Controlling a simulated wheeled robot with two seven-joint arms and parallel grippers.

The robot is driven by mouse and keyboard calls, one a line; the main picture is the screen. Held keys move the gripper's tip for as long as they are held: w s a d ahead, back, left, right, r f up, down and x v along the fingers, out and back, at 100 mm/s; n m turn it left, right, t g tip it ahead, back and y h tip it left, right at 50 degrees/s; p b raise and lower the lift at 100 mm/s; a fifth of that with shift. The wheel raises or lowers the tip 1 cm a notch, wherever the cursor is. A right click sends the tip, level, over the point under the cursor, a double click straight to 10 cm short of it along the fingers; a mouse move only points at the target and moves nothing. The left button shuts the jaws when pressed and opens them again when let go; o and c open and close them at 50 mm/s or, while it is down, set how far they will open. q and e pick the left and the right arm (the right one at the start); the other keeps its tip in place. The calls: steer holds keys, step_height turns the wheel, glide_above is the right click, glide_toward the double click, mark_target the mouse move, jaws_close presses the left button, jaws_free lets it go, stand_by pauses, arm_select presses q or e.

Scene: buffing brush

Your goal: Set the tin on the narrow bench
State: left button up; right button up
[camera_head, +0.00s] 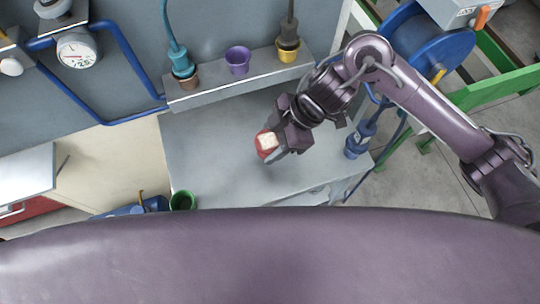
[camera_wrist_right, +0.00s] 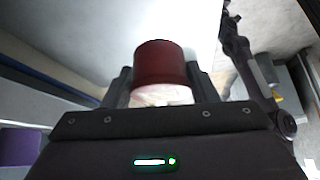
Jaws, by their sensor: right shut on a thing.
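A small red tin (camera_head: 264,149) with a pale label or top is held in my right gripper (camera_head: 278,146), over the grey bench (camera_head: 215,150). In the right wrist view, the red tin (camera_wrist_right: 160,65) sits between the two dark fingers of my right gripper (camera_wrist_right: 160,85), which are shut on it. I cannot tell from these views how high the tin is above the grey surface. My left gripper is not in view.
A green cup (camera_head: 183,200) stands at the bench's near left. A blue fitting (camera_head: 357,142) is at its right. The bench's middle is mostly clear.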

mark_target(271, 149)
step_height(271, 149, down, 3)
steer(key=shift+f, duration=0.2)
step_height(271, 149, down, 5)
steer(key=shift+f+p, duration=0.15)
steer(key=shift+p, duration=0.15)
steer(key=shift+f, duration=0.15)
steer(key=o, duration=1)
